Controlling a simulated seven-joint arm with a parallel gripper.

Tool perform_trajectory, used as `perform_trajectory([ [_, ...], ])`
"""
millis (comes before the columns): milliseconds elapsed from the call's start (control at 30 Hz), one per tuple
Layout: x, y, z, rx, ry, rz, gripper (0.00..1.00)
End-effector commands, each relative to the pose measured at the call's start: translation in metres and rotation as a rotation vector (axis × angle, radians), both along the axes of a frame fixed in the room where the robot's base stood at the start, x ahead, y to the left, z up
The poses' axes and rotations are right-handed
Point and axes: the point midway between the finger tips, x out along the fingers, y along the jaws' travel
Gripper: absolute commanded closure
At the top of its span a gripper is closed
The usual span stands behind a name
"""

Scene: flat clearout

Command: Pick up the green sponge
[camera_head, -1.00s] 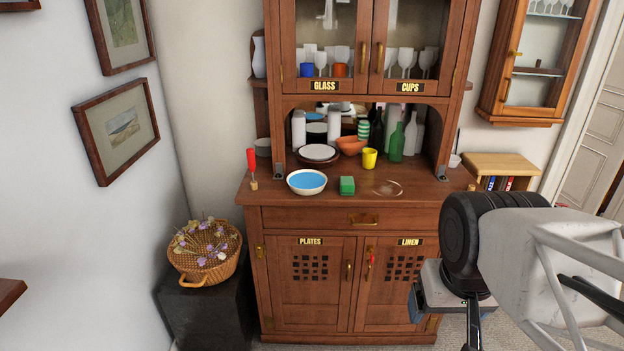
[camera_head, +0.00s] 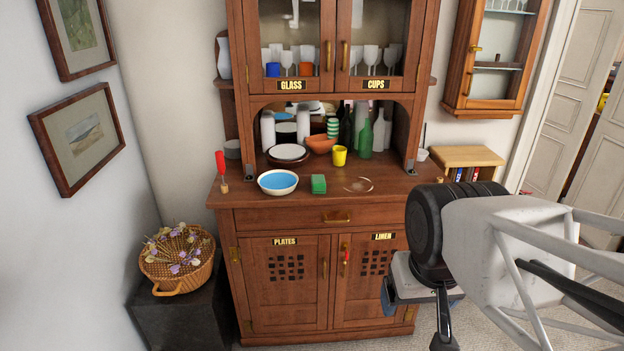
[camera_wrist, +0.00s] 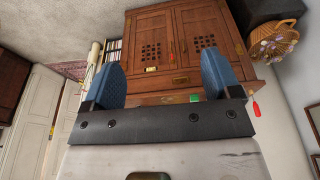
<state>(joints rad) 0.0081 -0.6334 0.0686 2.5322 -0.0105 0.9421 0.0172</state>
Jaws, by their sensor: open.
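The green sponge (camera_head: 318,184) lies on the cabinet's counter, just right of a white bowl with a blue inside (camera_head: 278,182). In the wrist view the sponge (camera_wrist: 196,98) shows small and partly hidden, close to the inner side of the right fingertip in the picture. My gripper (camera_wrist: 165,80) is open and empty, with two blue fingers spread apart. In the head view only part of my gripper (camera_head: 392,290) shows, low in front of the cabinet's right door and apart from the sponge.
On the counter (camera_head: 400,187), a clear glass dish (camera_head: 360,185) lies right of the sponge. A yellow cup (camera_head: 339,155), green bottle (camera_head: 366,138), orange bowl (camera_head: 321,144) and stacked plates (camera_head: 288,153) stand behind. The counter's front strip is clear.

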Motion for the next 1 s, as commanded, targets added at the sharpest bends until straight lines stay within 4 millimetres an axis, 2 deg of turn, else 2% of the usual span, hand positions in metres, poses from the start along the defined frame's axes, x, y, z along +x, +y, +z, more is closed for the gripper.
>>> perform_trajectory([
  [33, 0.000, 0.000, 0.000, 0.000, 0.000, 0.000, 0.09],
  [100, 0.000, 0.000, 0.000, 0.000, 0.000, 0.000, 0.00],
  [367, 0.001, 0.000, 0.001, 0.000, 0.000, -0.002, 0.00],
  [567, 0.013, 0.000, 0.007, 0.007, 0.005, -0.028, 0.00],
  [767, 0.045, 0.002, 0.020, 0.025, 0.017, -0.099, 0.00],
  [1000, 0.100, 0.005, 0.039, 0.052, 0.035, -0.223, 0.00],
])
